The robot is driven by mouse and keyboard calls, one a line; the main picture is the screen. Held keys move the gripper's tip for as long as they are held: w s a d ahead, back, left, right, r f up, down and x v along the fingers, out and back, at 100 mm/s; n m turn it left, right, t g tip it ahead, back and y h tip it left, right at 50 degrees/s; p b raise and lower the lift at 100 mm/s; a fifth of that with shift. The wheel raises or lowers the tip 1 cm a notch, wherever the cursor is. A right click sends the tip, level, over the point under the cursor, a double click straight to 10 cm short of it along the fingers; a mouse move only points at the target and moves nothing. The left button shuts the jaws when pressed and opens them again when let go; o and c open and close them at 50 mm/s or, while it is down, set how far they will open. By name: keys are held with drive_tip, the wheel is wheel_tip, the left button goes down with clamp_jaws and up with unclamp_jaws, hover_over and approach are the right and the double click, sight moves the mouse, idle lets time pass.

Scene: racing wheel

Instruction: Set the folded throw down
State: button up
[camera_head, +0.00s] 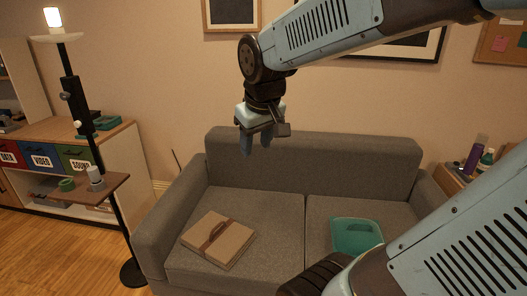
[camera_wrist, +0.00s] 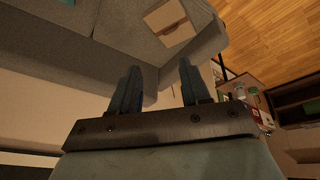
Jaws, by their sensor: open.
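A flat, square tan bundle with a brown strap, which looks like the folded throw (camera_head: 228,244), lies on the left seat cushion of the grey sofa (camera_head: 315,155). It also shows at the top of the wrist view (camera_wrist: 160,17). My gripper (camera_head: 257,146) is open and empty. It points down in front of the sofa's backrest or above it, well above and apart from the throw. In the wrist view, the two fingers (camera_wrist: 159,72) are spread with nothing between them.
A teal container (camera_head: 356,237) sits on the right cushion, partly hidden by my arm. A floor lamp (camera_head: 72,110) with a small shelf stands left of the sofa, before a cabinet (camera_head: 120,140). A side table with bottles (camera_head: 480,160) is at the right.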

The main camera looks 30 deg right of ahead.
drive_tip(key=s+a+r+m+t, duration=0.1)
drive_tip(key=s+a, duration=0.1)
drive_tip(key=s, duration=0.5)
drive_tip(key=shift+s+r+m+y, duration=0.2)
drive_tip(key=shift+s+m+y, duration=0.05)
drive_tip(key=shift+m+y, duration=0.05)
idle(0.8)
